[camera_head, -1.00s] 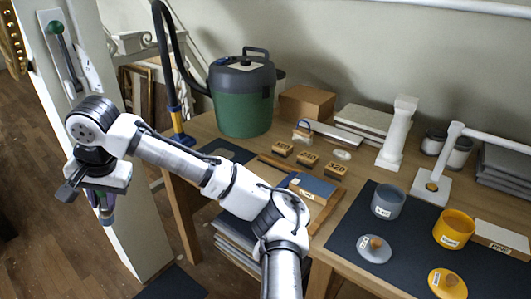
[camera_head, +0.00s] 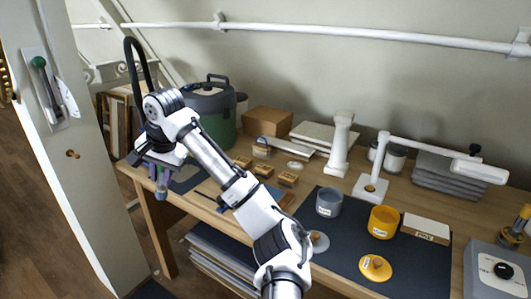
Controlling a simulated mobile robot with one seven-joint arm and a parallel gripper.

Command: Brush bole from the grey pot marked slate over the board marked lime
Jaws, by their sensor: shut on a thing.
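My gripper (camera_head: 160,178) is raised at the left, over the table's left end. It is shut on a small upright thing (camera_head: 161,194) with a blue-grey lower end, mostly hidden by the jaws; I cannot tell its full shape. The open grey pot (camera_head: 328,202) stands on the dark mat right of my arm; its label is too small to read surely. A yellow pot (camera_head: 382,222) stands to its right. A pale board (camera_head: 426,227) with a small label lies right of that. A blue-topped board (camera_head: 236,190) lies partly behind my arm. I cannot tell which board is marked lime.
A grey lid (camera_head: 318,242) and a yellow lid (camera_head: 375,268) lie on the dark mat (camera_head: 420,268). A white lamp (camera_head: 371,187) and a white column (camera_head: 339,145) stand behind. A green vacuum (camera_head: 215,128) stands behind my arm. A grey box (camera_head: 490,273) is at front right.

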